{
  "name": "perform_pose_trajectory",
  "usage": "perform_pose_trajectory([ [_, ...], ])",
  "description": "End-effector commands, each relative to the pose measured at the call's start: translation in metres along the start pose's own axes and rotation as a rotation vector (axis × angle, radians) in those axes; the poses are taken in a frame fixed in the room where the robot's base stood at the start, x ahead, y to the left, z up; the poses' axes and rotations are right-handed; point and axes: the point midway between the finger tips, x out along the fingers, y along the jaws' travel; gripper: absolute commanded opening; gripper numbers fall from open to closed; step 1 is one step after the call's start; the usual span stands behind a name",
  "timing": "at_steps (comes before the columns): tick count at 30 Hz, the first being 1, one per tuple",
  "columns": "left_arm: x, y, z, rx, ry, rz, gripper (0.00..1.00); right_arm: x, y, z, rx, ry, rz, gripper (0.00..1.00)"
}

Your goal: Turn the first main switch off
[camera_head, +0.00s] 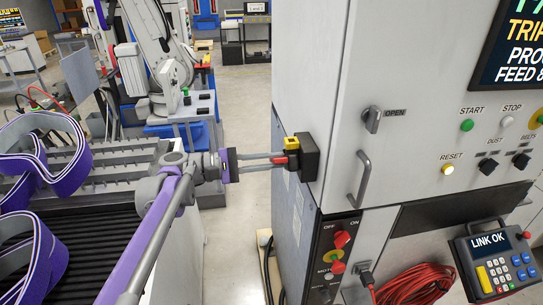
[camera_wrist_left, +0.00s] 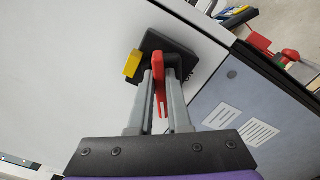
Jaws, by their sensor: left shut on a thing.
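A black switch box (camera_head: 310,157) sits on the side of the grey machine cabinet near its front edge. It has a red handle (camera_head: 292,145) and a yellow part (camera_head: 290,140). My left gripper (camera_head: 281,160) reaches in from the left, its two long fingers at the red handle. In the left wrist view the fingers (camera_wrist_left: 160,80) stand on either side of the red handle (camera_wrist_left: 158,62), with the black box (camera_wrist_left: 185,58) behind and the yellow part (camera_wrist_left: 132,64) to the left. The gripper is shut on the handle. My right gripper is not in view.
The cabinet front carries a latch marked OPEN (camera_head: 372,119), a door handle (camera_head: 359,180), and a panel marked OFF and ON with red knobs (camera_head: 342,239). A blue keypad unit (camera_head: 497,262) and coiled red cable (camera_head: 418,286) are at lower right. A striped conveyor (camera_head: 80,250) stands left.

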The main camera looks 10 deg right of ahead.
Motion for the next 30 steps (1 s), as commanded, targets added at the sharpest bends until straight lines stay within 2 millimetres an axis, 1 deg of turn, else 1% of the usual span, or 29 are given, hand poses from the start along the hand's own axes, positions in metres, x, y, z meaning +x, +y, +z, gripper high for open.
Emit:
perform_pose_trajectory([
  [6, 0.000, -0.001, 0.001, 0.202, 0.000, -0.001, 0.00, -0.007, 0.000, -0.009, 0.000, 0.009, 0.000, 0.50],
  [15, 0.000, -0.004, -0.001, 0.431, -0.001, 0.000, 0.00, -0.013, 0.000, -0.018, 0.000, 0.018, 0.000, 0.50],
  [21, 0.000, -0.005, -0.001, 0.527, -0.001, 0.000, 0.00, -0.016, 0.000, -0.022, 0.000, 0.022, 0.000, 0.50],
  [30, 0.000, -0.007, -0.002, 0.587, -0.001, 0.000, 0.00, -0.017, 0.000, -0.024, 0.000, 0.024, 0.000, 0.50],
])
